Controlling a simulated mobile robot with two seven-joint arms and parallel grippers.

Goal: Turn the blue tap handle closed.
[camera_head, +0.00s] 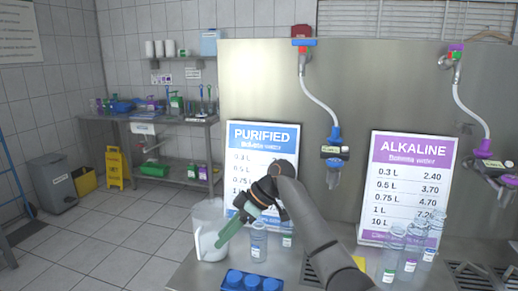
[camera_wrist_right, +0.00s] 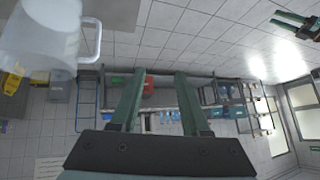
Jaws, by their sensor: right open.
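A tap with a blue and red top (camera_head: 304,43) is fixed high on the steel panel, left of centre. A white hose runs down from it to a blue and black nozzle (camera_head: 333,143). Which blue part is the handle is too small to tell. My right gripper (camera_head: 221,242) is open, with green fingers angled down to the left at the clear jug, well below the tap and apart from it. Its fingers also show in the right wrist view (camera_wrist_right: 160,73), with nothing between them. A dark green pronged shape at the wrist view's top right looks like my left gripper (camera_wrist_right: 292,23).
A clear jug (camera_head: 207,222) stands beside the right gripper's fingers. Clear bottles (camera_head: 259,243) and a blue block (camera_head: 243,281) are on the counter. The blue PURIFIED sign (camera_head: 262,140) and purple ALKALINE sign (camera_head: 411,160) lean on the panel. A second tap (camera_head: 455,55) hangs at right.

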